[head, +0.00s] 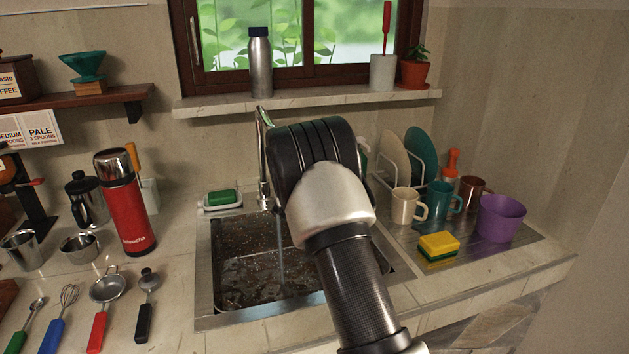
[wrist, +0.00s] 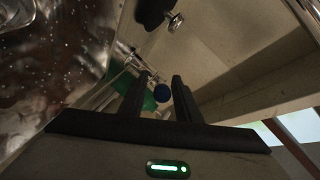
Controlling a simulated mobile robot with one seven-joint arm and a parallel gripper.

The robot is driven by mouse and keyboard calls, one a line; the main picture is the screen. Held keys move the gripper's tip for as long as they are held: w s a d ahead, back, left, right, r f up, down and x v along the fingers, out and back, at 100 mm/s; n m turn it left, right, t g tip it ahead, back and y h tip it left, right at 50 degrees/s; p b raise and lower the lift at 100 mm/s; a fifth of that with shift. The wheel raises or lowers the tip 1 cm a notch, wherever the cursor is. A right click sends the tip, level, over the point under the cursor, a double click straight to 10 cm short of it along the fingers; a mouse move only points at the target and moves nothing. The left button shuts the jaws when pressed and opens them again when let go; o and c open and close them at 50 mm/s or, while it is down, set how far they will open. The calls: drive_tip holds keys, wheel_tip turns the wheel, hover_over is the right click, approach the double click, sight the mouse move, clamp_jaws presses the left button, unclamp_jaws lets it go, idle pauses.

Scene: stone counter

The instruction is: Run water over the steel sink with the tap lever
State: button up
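The steel sink (head: 235,285) is set in the counter, its basin speckled with wet-looking spots. A thin stream of water (head: 281,255) falls into it. The chrome tap (head: 262,150) stands behind the basin; my arm covers its right side, and the lever cannot be made out in the head view. My gripper is hidden behind my wrist there. The sink (wrist: 50,60) also shows in the wrist view.
A green sponge (head: 222,197) in a white dish sits left of the tap. A red flask (head: 130,215) stands farther left. Mugs, a purple cup (head: 500,218) and a yellow sponge (head: 438,244) lie right. A steel bottle (head: 260,70) stands on the sill above.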

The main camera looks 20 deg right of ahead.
drive_tip(key=p+v, duration=0.1)
drive_tip(key=v, duration=1.6)
drive_tip(key=shift+s+a+r, duration=0.1)
drive_tip(key=shift+r, duration=0.05)
idle(6.1)
